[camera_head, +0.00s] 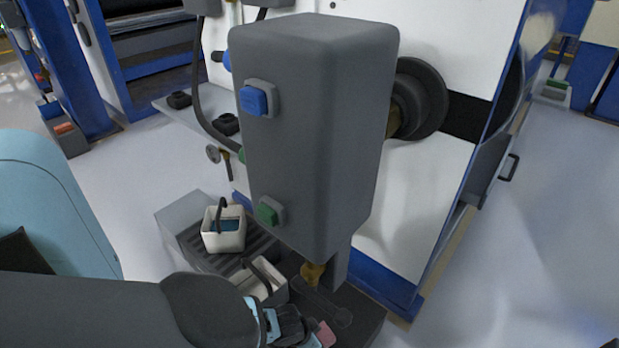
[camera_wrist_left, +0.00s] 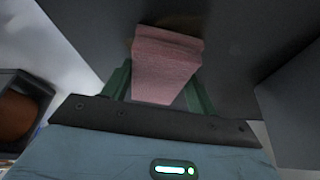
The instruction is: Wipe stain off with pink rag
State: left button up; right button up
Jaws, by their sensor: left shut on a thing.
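The pink rag (camera_head: 326,334) shows at the bottom of the head view, at the tip of my left gripper (camera_head: 312,333). In the left wrist view, the rag (camera_wrist_left: 166,62) is a thick pink block held between two green fingers. My left gripper is shut on it. The rag is over or against a dark grey surface (camera_wrist_left: 90,30); I cannot tell whether they touch. A faint outline (camera_head: 322,306) shows on the dark platform (camera_head: 362,318) just beyond the rag. I cannot clearly make out a stain. My right gripper is not in view.
A tall grey machine housing (camera_head: 315,130) with a blue button (camera_head: 259,99) and a green button (camera_head: 268,212) stands above the platform. Two white containers, one with a dark handle (camera_head: 224,230) and one nearer (camera_head: 262,281), sit left of the platform. Open floor (camera_head: 540,260) lies right.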

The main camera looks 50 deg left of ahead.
pick_arm(q)
jog(key=shift+w+d, duration=0.15)
jog(key=shift+d, duration=0.35)
jog(key=shift+w+d, duration=0.15)
jog(key=shift+d, duration=0.35)
jog(key=shift+w+d+f, duration=0.15)
jog(key=shift+d, duration=0.7)
jog(key=shift+s+p, duration=0.35)
jog(key=shift+p, duration=0.05)
jog(key=shift+s+d+p, duration=0.2)
jog(key=shift+s+p, duration=0.25)
jog(key=shift+s, duration=0.3)
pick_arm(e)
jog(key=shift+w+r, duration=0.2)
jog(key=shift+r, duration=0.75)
pick_arm(q)
jog(key=shift+a, duration=0.1)
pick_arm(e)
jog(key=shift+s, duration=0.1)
